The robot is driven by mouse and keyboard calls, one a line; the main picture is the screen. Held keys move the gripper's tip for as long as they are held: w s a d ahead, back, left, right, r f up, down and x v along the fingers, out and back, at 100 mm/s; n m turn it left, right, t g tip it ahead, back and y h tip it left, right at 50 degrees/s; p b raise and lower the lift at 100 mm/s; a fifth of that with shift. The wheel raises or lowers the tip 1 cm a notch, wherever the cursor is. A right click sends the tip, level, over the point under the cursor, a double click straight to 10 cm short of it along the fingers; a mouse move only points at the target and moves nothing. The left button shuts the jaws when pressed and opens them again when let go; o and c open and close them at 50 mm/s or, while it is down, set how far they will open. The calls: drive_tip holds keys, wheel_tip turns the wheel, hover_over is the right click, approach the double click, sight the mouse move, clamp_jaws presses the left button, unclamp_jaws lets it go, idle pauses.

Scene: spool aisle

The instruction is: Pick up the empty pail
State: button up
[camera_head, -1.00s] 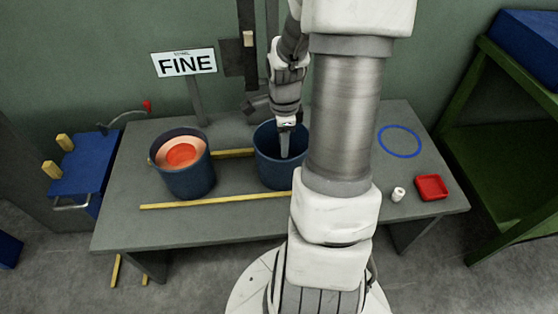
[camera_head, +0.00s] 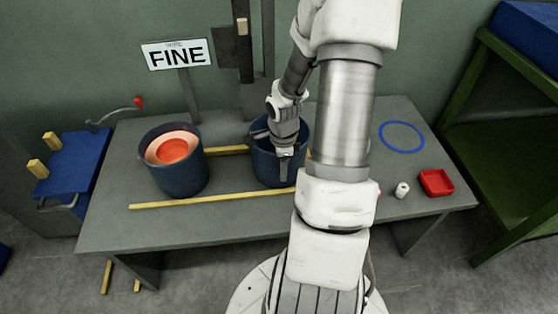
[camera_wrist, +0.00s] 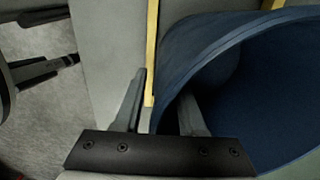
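The empty pail (camera_head: 265,173) is dark blue and stands upright on the grey table (camera_head: 232,226), between two yellow strips. My arm hides part of its right side and mouth. In the wrist view the pail (camera_wrist: 262,95) fills the right side, and its inside looks bare. My gripper (camera_head: 284,172) is at the pail's near rim, pointing down. In the wrist view my gripper (camera_wrist: 160,98) is open: one finger is outside the pail, the other inside, with the wall between them. A gap shows between the outer finger and the wall.
A second blue pail (camera_head: 180,181) to the left holds an orange, ring-shaped load. Yellow strips (camera_head: 215,198) lie along the table. A blue ring (camera_head: 401,137), a white spool (camera_head: 402,190) and a red tray (camera_head: 436,183) are on the right. A "FINE" sign (camera_head: 177,54) stands behind.

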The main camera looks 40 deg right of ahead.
clamp_jaws()
idle(1.4)
